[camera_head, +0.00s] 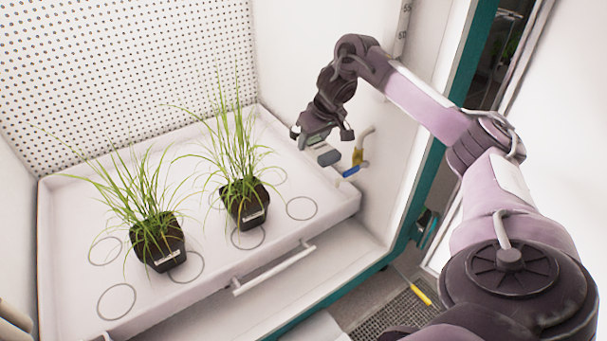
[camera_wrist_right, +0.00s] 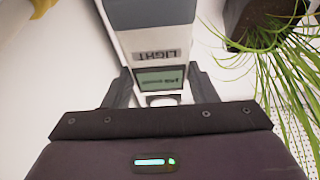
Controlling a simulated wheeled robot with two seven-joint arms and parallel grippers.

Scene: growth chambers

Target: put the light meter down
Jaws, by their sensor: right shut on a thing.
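The light meter (camera_wrist_right: 155,50) is a grey and white handheld device with a "LIGHT" label and a small greenish screen. In the right wrist view it sits between the two fingers of my right gripper (camera_wrist_right: 160,88), which is shut on it. In the head view my right gripper (camera_head: 322,128) holds the light meter (camera_head: 328,156) in the air by the right end of the white tray (camera_head: 330,205). Whether the meter touches anything below is hard to tell. My left gripper is not in view.
Two black pots of grass, a left pot (camera_head: 158,243) and a right pot (camera_head: 245,203), stand on the tray. Several printed circles on the tray are empty. A yellow valve with a blue end (camera_head: 352,170) sticks out from the chamber wall near the meter. A handle (camera_head: 273,270) runs along the tray's front.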

